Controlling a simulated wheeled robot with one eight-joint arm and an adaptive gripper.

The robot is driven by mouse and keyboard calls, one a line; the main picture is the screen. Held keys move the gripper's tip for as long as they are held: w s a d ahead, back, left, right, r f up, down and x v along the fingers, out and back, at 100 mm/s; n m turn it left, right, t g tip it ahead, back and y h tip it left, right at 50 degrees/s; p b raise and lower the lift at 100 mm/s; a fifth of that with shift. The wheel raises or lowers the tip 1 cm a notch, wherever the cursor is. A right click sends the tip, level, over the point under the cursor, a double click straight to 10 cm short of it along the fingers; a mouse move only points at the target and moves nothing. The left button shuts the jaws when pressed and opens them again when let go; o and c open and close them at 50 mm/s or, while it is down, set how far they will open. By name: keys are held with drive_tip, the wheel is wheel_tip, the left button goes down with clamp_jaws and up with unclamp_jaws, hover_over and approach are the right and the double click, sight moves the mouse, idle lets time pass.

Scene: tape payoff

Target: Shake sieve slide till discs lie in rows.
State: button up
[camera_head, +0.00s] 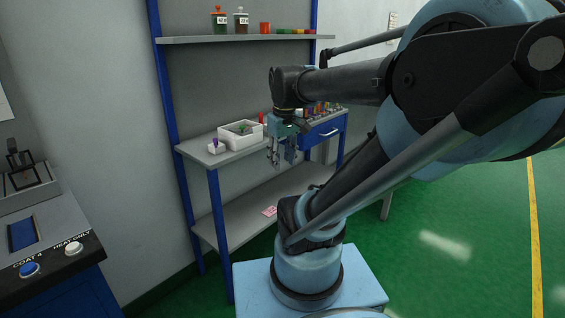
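My gripper (281,158) hangs pointing down in front of the workbench's front edge. Its two fingers look apart, with nothing visible between them. No sieve slide and no discs can be clearly made out in the head view. A dark fixture with an upright handle-like part (20,158) stands on the machine at the far left; I cannot tell what it is. My gripper is well to the right of it, across a gap.
A shelf (190,39) with jars hangs above. The machine (60,222) at left has blue and white buttons.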

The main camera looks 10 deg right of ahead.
drive_tip(key=shift+s+f, duration=0.45)
drive_tip(key=shift+f, duration=0.1)
drive_tip(key=shift+c, duration=0.4)
drive_tip(key=shift+r+m, duration=0.1)
drive_tip(key=shift+m, duration=0.2)
drive_tip(key=c, duration=0.4)
drive_tip(key=shift+w+r, duration=0.25)
drive_tip(key=shift+w, duration=0.05)
clamp_jaws()
drive_tip(key=w+r+m+g+y, duration=0.1)
drive_tip(key=w+r+m, duration=0.5)
drive_tip(key=w, duration=0.4)
drive_tip(key=w+r+m+g+y, duration=0.1)
drive_tip(key=w+r+m, duration=0.3)
drive_tip(key=w+m, duration=0.4)
drive_tip(key=w+r+m+y, duration=0.2)
drive_tip(key=w+r+m, duration=0.35)
drive_tip(key=w, duration=0.55)
hover_over(249, 132)
drive_tip(key=d, duration=0.3)
drive_tip(key=f, duration=1.1)
drive_tip(key=shift+w+a, duration=0.25)
drive_tip(key=shift+w, duration=0.15)
drive_tip(key=shift+a, duration=0.45)
